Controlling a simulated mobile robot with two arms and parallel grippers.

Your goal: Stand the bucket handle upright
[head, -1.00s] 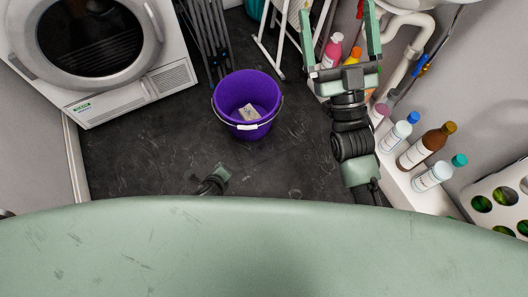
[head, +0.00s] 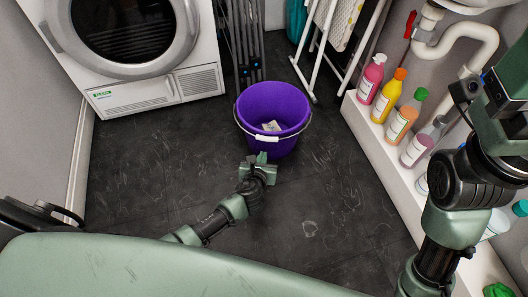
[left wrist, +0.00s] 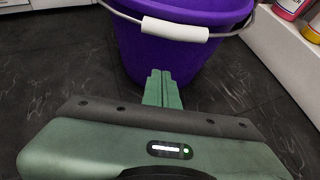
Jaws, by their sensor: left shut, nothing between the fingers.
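The purple bucket (head: 283,148) stands upright on the dark floor. Its wire handle with a white grip (head: 268,139) is folded down against the near side, below the rim. In the left wrist view the white grip (left wrist: 175,29) crosses the front of the bucket (left wrist: 160,65). My left gripper (head: 262,158) is shut and empty, low in front of the bucket, with its tips just below the grip. Whether the tips touch the bucket I cannot tell. My right gripper (head: 500,108) is partly in view at the right edge; its fingers are out of frame.
A dryer (head: 130,50) stands at the back left. Folded grey and white racks (head: 318,50) stand behind the bucket. A white ledge (head: 378,140) with several bottles runs along the right. A pale item lies inside the bucket. Floor left of the bucket is clear.

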